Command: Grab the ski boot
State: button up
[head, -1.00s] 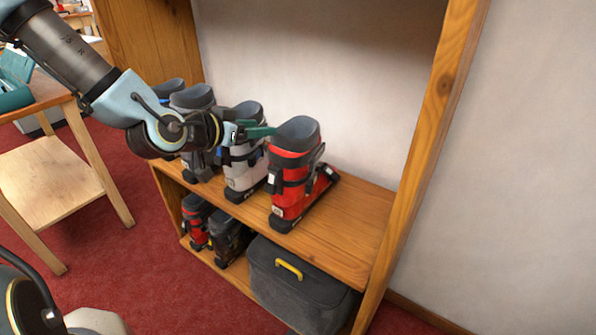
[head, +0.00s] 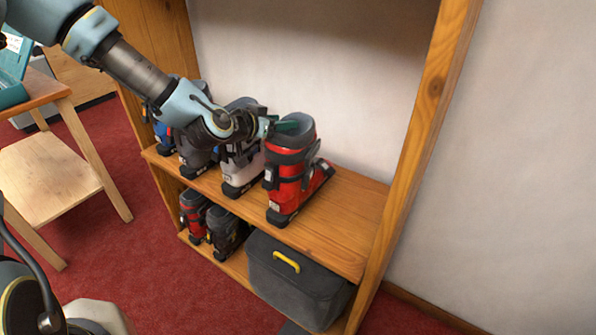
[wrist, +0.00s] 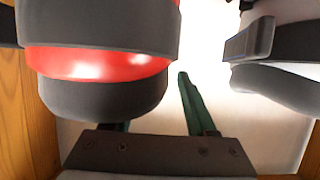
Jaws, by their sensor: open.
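The red ski boot (head: 287,182) with a dark grey cuff stands upright at the right end of the boot row on the upper shelf. My gripper (head: 284,128) is open at the top of this boot, with a green finger showing at the cuff opening. In the wrist view the boot's red and grey cuff (wrist: 95,65) fills the left. One green finger of my gripper (wrist: 160,115) shows just beside the cuff; the other is mostly hidden behind it. I cannot tell whether either finger touches the boot.
A white and grey boot (head: 240,165) stands close to the left, also in the wrist view (wrist: 285,65). Further boots stand beyond it. The wooden shelf (head: 335,233) is bare right of the red boot. Below are more boots and a grey box (head: 295,290) with a yellow handle.

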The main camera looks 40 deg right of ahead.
grip_shut()
dwell(0.5)
dwell(0.8)
jog(key=shift+r, duration=0.1)
